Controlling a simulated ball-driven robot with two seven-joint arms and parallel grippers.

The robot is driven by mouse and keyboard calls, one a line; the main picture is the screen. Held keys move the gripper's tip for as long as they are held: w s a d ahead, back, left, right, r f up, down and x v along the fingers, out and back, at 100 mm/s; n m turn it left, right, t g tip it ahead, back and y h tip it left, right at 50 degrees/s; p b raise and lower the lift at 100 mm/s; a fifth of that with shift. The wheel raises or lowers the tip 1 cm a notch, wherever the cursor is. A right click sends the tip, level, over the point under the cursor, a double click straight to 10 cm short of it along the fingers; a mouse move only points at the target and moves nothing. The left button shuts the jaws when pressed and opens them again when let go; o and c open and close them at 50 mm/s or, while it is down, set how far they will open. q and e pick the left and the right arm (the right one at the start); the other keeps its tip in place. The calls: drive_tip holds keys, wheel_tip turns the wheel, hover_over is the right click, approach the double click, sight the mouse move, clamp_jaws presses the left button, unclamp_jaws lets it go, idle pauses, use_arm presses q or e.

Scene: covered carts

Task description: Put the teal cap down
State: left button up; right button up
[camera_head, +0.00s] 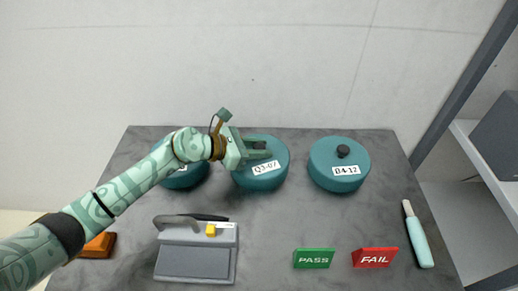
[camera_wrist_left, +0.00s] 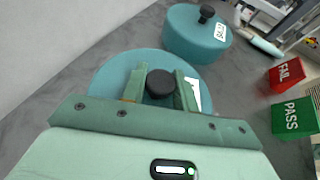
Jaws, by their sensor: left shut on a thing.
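My left gripper (camera_head: 260,148) is shut on the black knob of the middle teal cap (camera_head: 262,180), labelled like "Q3-07". In the left wrist view the gripper (camera_wrist_left: 160,88) has a finger on each side of the black knob (camera_wrist_left: 160,83), and the teal cap (camera_wrist_left: 110,72) spreads out beneath. I cannot tell whether this cap rests on the table or is just above it. Another teal cap (camera_head: 339,170), labelled like "B4-12", stands to its right with a black knob. A third teal cap (camera_head: 184,178) on the left is partly hidden by my arm. My right gripper is not in view.
A grey device (camera_head: 195,262) with a handle and a yellow part stands at the front left. A green PASS block (camera_head: 314,258) and a red FAIL block (camera_head: 374,257) stand at the front right. A teal-handled tool (camera_head: 419,241) lies by the right edge. The table's middle (camera_head: 275,225) is clear.

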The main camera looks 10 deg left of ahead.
use_arm(q)
drive_tip(key=shift+r, duration=0.15)
drive_tip(key=shift+c, duration=0.2)
drive_tip(key=o, duration=1)
drive_tip(key=shift+f, duration=0.2)
drive_tip(key=shift+o, duration=0.2)
drive_tip(key=shift+a+r, duration=0.1)
drive_tip(key=shift+r, duration=0.2)
drive_tip(key=p+v, duration=0.2)
drive_tip(key=v, duration=1)
drive_tip(key=shift+s+f, duration=0.1)
